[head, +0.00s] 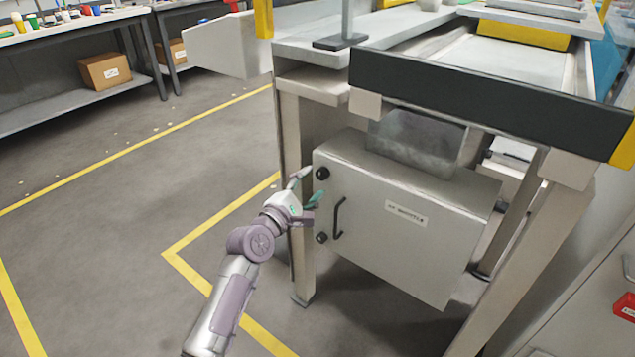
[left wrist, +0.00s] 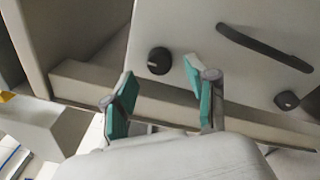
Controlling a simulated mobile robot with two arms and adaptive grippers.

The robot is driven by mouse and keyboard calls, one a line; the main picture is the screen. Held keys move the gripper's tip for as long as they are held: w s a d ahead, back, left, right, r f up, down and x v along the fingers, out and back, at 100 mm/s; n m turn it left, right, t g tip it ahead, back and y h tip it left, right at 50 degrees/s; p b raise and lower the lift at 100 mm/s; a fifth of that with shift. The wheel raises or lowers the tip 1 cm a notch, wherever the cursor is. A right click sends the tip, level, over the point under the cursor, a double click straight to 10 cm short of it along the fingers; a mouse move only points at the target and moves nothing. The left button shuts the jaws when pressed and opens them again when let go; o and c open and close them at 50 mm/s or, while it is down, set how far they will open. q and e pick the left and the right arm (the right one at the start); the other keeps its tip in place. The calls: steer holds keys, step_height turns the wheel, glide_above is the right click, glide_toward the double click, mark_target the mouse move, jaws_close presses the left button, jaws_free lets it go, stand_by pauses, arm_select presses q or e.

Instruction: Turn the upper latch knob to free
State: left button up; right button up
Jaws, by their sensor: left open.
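The upper latch knob (head: 322,173) is a round black knob on the front of a pale grey cabinet (head: 400,225), near the door's upper left corner. It also shows in the left wrist view (left wrist: 159,61), between and beyond my fingertips. My left gripper (head: 308,187) is open, its green-padded fingers pointing at the upper knob from the left. In the left wrist view the gripper (left wrist: 160,77) has clear space between its fingers, and contact with the knob cannot be told. My right gripper is out of view.
A lower black knob (head: 321,238) and a dark curved handle (head: 339,218) are on the same door. A bench leg (head: 297,200) stands close beside my gripper. A dark conveyor rail (head: 490,105) runs above the cabinet. The floor to the left is open, with yellow lines.

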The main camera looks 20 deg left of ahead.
mark_target(320, 177)
arm_select(q)
steer(key=shift+x, duration=1.55)
jaws_close()
